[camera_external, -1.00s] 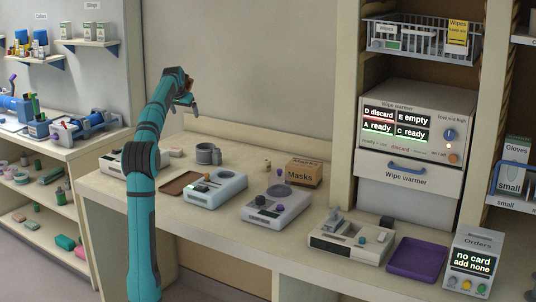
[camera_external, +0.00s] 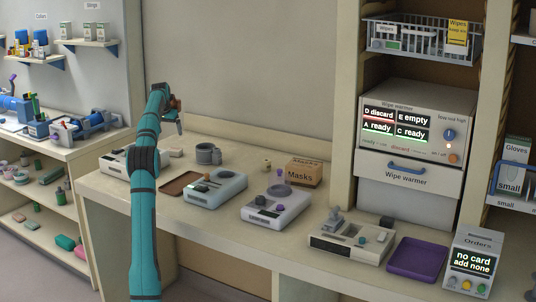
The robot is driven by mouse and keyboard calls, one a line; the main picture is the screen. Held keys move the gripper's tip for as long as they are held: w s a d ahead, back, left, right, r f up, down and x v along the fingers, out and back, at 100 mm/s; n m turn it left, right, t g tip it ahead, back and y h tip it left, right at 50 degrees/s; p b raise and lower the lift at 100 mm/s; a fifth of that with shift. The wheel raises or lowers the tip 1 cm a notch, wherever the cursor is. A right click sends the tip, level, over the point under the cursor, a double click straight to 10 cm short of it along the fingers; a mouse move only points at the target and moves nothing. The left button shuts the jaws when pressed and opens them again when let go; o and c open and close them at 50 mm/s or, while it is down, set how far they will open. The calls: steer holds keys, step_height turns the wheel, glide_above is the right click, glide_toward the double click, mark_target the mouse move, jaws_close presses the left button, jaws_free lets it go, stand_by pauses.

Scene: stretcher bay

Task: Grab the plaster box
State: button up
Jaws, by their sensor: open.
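My gripper (camera_external: 178,124) is at the end of my raised teal arm, above the back left part of the bench, and points downward. It is open and I see nothing between its fingers. I cannot make out a box labelled as plasters. A small pale block (camera_external: 176,152) lies on the bench below the gripper, too small to identify. Small boxes (camera_external: 91,30) stand on the wall shelf at the upper left; their print is too small to read.
The bench (camera_external: 235,222) holds several white devices, a brown tray (camera_external: 180,184), a grey mug (camera_external: 205,154), a brown masks box (camera_external: 304,173) and a purple tray (camera_external: 417,259). The wipe warmer (camera_external: 410,180) stands at the right. Crowded shelves (camera_external: 30,180) are at the left.

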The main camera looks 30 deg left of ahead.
glide_above(174, 149)
steer(key=s, duration=0.2)
steer(key=f, duration=0.4)
steer(key=d+f, duration=0.1)
steer(key=f, duration=0.2)
steer(key=shift+a+x, duration=0.15)
steer(key=shift+x, duration=1.15)
steer(key=shift+a+x, duration=0.1)
steer(key=shift+x, duration=1.25)
steer(key=shift+w+r, duration=0.1)
steer(key=shift+w, duration=0.05)
steer(key=c, duration=1)
